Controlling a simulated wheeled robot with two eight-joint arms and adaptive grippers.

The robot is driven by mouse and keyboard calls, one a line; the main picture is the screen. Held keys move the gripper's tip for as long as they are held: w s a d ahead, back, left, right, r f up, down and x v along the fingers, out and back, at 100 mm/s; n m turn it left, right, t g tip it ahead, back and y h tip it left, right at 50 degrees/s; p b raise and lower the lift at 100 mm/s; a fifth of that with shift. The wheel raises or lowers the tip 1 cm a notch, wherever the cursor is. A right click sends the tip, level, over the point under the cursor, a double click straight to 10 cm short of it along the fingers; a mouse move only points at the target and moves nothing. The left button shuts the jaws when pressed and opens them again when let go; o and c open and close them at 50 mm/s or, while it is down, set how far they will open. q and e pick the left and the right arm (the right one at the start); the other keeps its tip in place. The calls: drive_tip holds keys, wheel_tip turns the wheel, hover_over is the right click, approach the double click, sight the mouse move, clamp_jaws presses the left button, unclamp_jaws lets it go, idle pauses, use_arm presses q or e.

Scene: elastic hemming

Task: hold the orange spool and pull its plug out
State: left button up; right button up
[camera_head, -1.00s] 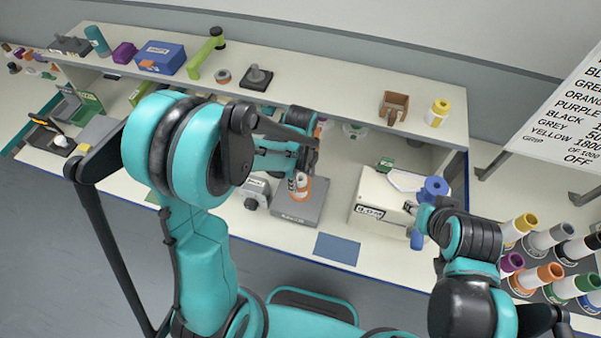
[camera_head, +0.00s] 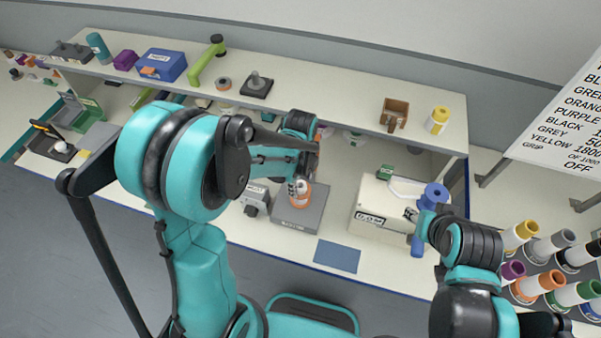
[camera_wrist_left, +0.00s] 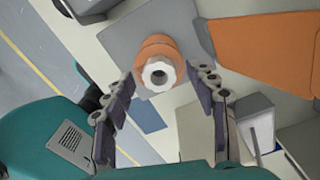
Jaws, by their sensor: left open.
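The orange spool (camera_head: 301,200) stands on a grey plate (camera_head: 290,220) on the bench, partly hidden behind my left gripper (camera_head: 300,180) in the head view. In the left wrist view the spool (camera_wrist_left: 155,48) shows orange, with a white lobed plug (camera_wrist_left: 160,74) with a dark centre hole at its near end. My left gripper (camera_wrist_left: 165,88) is open. Its fingers lie on either side of the plug end, with visible gaps, and do not grip it. My right gripper (camera_head: 427,222) is at a blue part on the white box machine; its fingers are too small to read.
The white box machine (camera_head: 375,208) stands right of the plate, with a blue mat (camera_head: 337,256) in front. A shelf (camera_head: 320,105) above the bench carries a blue box (camera_head: 161,64) and a yellow spool (camera_head: 437,120). Several coloured spools (camera_head: 540,283) stand in a rack at right.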

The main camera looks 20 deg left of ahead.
sight(300, 185)
use_arm(q)
wheel_tip(300, 185, up, 19)
idle(0.8)
